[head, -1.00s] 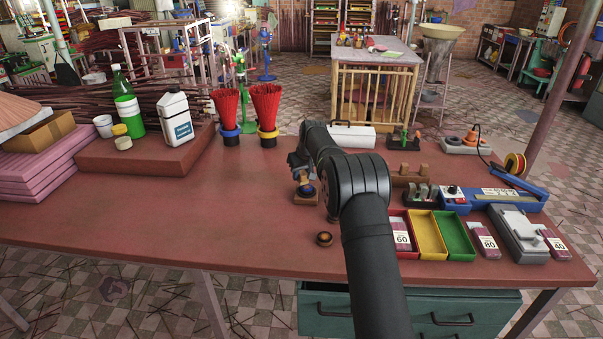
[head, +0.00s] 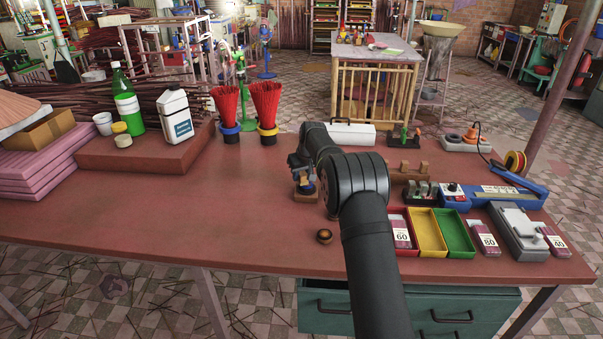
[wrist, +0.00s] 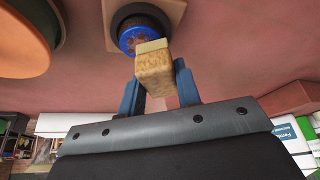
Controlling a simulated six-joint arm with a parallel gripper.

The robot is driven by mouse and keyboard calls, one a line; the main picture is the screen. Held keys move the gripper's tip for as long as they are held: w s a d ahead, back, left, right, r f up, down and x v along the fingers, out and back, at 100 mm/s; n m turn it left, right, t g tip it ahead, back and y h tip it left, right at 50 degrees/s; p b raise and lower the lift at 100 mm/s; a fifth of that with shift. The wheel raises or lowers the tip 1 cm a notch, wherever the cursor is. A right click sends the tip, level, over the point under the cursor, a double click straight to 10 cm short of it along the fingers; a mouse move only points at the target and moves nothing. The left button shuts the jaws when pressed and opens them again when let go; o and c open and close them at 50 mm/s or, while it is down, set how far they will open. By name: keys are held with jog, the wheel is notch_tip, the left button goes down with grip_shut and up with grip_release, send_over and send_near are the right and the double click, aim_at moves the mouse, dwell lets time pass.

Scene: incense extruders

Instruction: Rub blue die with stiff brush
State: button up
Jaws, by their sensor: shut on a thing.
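The blue die (wrist: 140,36) is a round blue piece with a dark reddish patterned face, seated in a dark ring on a tan block in the wrist view. In the head view the blue die (head: 307,189) is small, just below my gripper (head: 300,172). In the wrist view my gripper (wrist: 158,88) is shut on the stiff brush (wrist: 155,75), a tan wooden block with a paler end. That pale end overlaps the edge of the die's face; I cannot tell whether it touches. In the head view the brush is too small to make out.
A round brown-topped piece (head: 323,236) lies in front of the die. Red, yellow and green trays (head: 458,236) and grit-marked boxes (head: 484,240) stand at right. Two red stick bundles (head: 265,105) stand behind left. The table's left front is clear.

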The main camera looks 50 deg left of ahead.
aim_at(310, 184)
jog(key=shift+f, duration=0.35)
jog(key=shift+w+d+r, duration=0.1)
jog(key=shift+w+d, duration=0.15)
jog(key=shift+d, duration=0.35)
jog(key=shift+w+d, duration=0.3)
jog(key=shift+d, duration=0.25)
jog(key=shift+w+d+r, duration=0.1)
jog(key=shift+w+d, duration=0.15)
jog(key=shift+d, duration=0.35)
jog(key=shift+d+f, duration=0.1)
jog(key=shift+f, duration=0.1)
jog(key=shift+s+a+f, duration=0.15)
jog(key=shift+s+a, duration=0.2)
jog(key=shift+a, duration=0.45)
jog(key=shift+s+a+f, duration=0.1)
jog(key=shift+s+a, duration=0.25)
jog(key=shift+a, duration=0.4)
jog(key=shift+s+a, duration=0.2)
jog(key=shift+a, duration=0.05)
jog(key=shift+f, duration=0.1)
